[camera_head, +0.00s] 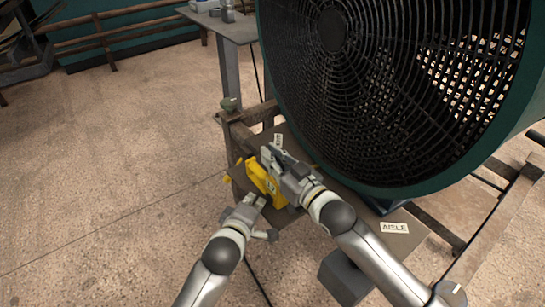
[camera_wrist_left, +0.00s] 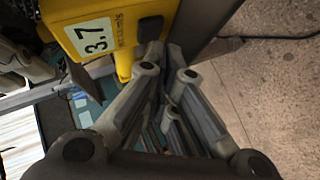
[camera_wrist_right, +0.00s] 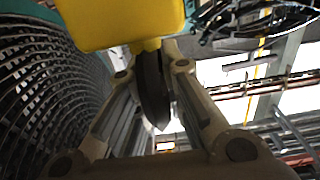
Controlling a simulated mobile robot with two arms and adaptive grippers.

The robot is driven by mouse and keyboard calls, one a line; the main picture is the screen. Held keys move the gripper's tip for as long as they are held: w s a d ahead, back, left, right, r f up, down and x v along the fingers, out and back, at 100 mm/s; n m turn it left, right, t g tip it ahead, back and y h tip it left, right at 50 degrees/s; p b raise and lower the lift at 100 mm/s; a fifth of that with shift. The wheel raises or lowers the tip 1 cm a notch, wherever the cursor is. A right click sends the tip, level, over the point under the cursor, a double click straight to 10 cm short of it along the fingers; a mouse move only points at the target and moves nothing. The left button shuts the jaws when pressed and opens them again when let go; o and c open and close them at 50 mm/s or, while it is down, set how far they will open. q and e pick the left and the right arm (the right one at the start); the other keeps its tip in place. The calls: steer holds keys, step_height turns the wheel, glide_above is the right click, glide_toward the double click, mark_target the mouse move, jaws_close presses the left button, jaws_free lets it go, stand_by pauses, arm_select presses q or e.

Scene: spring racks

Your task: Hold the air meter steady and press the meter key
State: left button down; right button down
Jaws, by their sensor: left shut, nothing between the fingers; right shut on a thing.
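The yellow air meter (camera_head: 259,179) is held over the low shelf in front of the big fan. In the left wrist view the meter (camera_wrist_left: 75,12) shows a pale display reading 3.7 and a dark meter key (camera_wrist_left: 150,30) beside it. My right gripper (camera_head: 272,160) is shut on the meter; in the right wrist view its fingers close around a dark part below the yellow body (camera_wrist_right: 120,22). My left gripper (camera_head: 258,199) is shut and empty. Its fingertips (camera_wrist_left: 167,52) are right by the key; I cannot tell if they touch it.
The big round fan (camera_head: 390,90) with its black grille stands close behind my right gripper. An AISLE label (camera_head: 395,227) lies on the shelf to the right. A grey table (camera_head: 232,28) stands at the back. The floor (camera_head: 110,170) at left is clear.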

arm_select(q)
steer(key=shift+s+a, duration=0.9)
steer(key=shift+a, duration=0.3)
steer(key=shift+s+a, duration=0.85)
steer(key=shift+a, duration=0.35)
arm_select(e)
steer(key=c, duration=1.5)
jaws_free()
steer(key=shift+o, duration=0.2)
steer(key=v, duration=1.2)
arm_select(q)
steer(key=shift+s+f, duration=0.1)
arm_select(e)
steer(key=shift+s, duration=0.1)
